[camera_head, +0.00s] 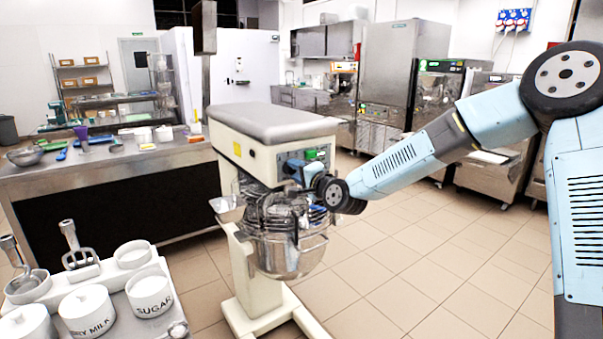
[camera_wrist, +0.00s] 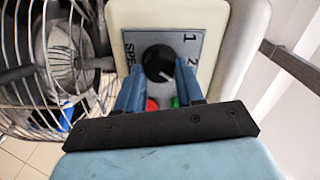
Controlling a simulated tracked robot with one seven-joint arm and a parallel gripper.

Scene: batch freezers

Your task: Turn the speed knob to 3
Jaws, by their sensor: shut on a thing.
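The speed knob (camera_wrist: 158,62) is a round black dial with a white pointer mark on the grey panel (camera_wrist: 206,40) of the mixer (camera_head: 262,150). The panel shows the numbers 1 and 2 and part of the word SPEED; a 3 is not visible. My gripper (camera_wrist: 160,82) has its two blue fingers on either side of the knob, shut on it. In the head view my gripper (camera_head: 300,172) is at the mixer's front panel, where the wrist partly hides it and the knob cannot be made out.
A red button (camera_wrist: 152,104) and a green button (camera_wrist: 175,102) sit just below the knob, between the fingers. The wire bowl guard (camera_wrist: 50,60) is close on the left. The bowl (camera_head: 285,250) hangs below. A tray of labelled jars (camera_head: 150,292) stands at front left.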

